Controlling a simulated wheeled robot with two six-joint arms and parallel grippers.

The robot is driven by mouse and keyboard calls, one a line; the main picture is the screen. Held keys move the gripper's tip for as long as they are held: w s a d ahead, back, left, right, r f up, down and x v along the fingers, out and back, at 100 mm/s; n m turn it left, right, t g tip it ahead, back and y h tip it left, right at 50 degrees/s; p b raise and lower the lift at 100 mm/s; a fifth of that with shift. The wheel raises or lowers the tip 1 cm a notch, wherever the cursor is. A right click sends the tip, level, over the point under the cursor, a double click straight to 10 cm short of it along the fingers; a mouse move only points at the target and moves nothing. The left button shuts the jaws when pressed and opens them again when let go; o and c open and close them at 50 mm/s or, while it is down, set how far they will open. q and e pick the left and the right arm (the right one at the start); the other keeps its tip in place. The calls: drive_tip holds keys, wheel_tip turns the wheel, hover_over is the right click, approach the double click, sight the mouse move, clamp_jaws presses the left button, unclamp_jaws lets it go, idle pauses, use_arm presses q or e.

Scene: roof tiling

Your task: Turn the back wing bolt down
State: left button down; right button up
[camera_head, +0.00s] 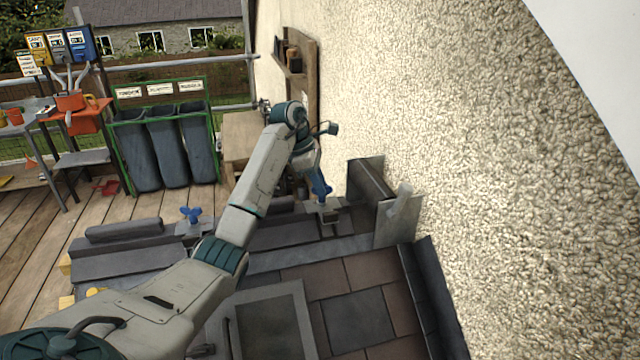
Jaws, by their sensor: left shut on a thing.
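Two blue wing bolts show. The farther one, the back wing bolt (321,188), stands on a grey metal clamp (329,214) near the wall. The nearer one (190,214) stands upright on another bracket at the left. My left arm reaches across the roof from the lower left, and my left gripper (318,178) points down at the back wing bolt and is shut on it. The fingertips are small and partly hidden by the wrist. My right gripper is out of view.
The pebble-dashed wall (500,180) rises close on the right. A metal upstand (397,218) stands beside the clamp. Brown and dark tiles (357,318) lie in front. Green-framed bins (165,150) and an orange-topped stand (75,112) are at the back left, beyond wooden decking.

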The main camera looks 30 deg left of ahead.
use_arm(q)
drive_tip(key=shift+w+r, duration=0.1)
drive_tip(key=shift+r, duration=0.2)
drive_tip(key=c, duration=1.5)
unclamp_jaws()
drive_tip(key=shift+a, duration=0.1)
drive_tip(key=shift+c, duration=0.2)
drive_tip(key=shift+f, duration=0.15)
drive_tip(key=shift+a+r+p, duration=0.15)
drive_tip(key=shift+r+p, duration=0.5)
drive_tip(key=p+v, duration=0.8)
drive_tip(key=v, duration=0.1)
drive_tip(key=shift+s+a+r, duration=0.15)
drive_tip(key=shift+s+r, duration=0.05)
drive_tip(key=shift+s, duration=0.1)
drive_tip(key=shift+f, duration=0.1)
